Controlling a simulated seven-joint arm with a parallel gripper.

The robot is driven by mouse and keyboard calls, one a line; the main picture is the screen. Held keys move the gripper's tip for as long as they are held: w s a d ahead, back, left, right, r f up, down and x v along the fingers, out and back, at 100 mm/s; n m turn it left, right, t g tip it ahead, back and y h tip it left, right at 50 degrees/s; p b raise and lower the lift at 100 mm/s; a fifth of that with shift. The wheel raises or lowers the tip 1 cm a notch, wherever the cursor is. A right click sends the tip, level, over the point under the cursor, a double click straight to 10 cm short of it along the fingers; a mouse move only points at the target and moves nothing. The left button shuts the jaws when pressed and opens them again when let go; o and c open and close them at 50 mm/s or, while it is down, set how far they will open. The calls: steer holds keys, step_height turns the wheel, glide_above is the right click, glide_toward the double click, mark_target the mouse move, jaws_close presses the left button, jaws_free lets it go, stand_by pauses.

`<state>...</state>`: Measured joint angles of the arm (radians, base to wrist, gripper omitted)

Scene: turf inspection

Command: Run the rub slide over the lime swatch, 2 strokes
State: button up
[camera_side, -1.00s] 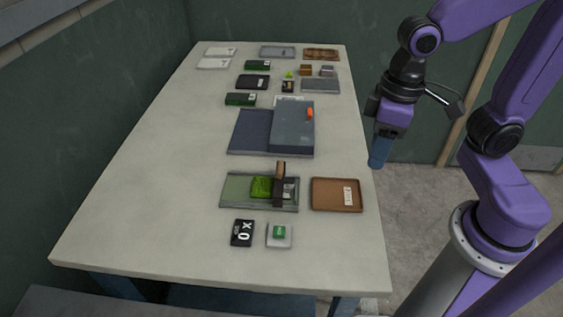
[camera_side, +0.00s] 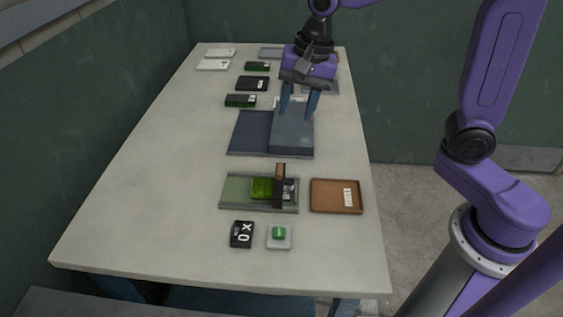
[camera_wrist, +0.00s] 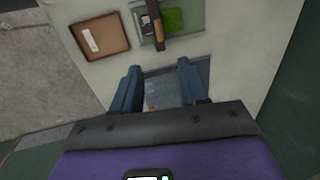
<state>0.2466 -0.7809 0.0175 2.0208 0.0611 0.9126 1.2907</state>
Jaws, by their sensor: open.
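The lime swatch (camera_side: 261,188) lies on a grey-green board (camera_side: 236,188) near the front of the table. The rub slide (camera_side: 279,172), with an upright brown handle, stands at the right edge of the swatch. In the wrist view the slide (camera_wrist: 157,24) and the bright green swatch (camera_wrist: 174,19) show at the top. My gripper (camera_side: 298,110) is open, fingers pointing down over the raised grey block, farther back than the slide. In the wrist view my open gripper (camera_wrist: 158,70) has nothing held between its fingers. Whether the fingertips touch the block is unclear.
The raised grey block (camera_side: 291,136) sits beside a dark slab (camera_side: 246,134). A brown tray (camera_side: 323,196) stands right of the board. A black tile (camera_side: 242,233) and a green button (camera_side: 279,233) lie in front. Several small boxes are at the back. The table's left side is clear.

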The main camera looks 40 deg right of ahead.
mark_target(280, 168)
steer(key=f, duration=0.5)
steer(key=w+a+f, duration=0.1)
steer(key=f, duration=0.4)
steer(key=w+a+f, duration=0.1)
steer(key=f, duration=0.5)
steer(key=shift+w+a, duration=0.1)
jaws_close()
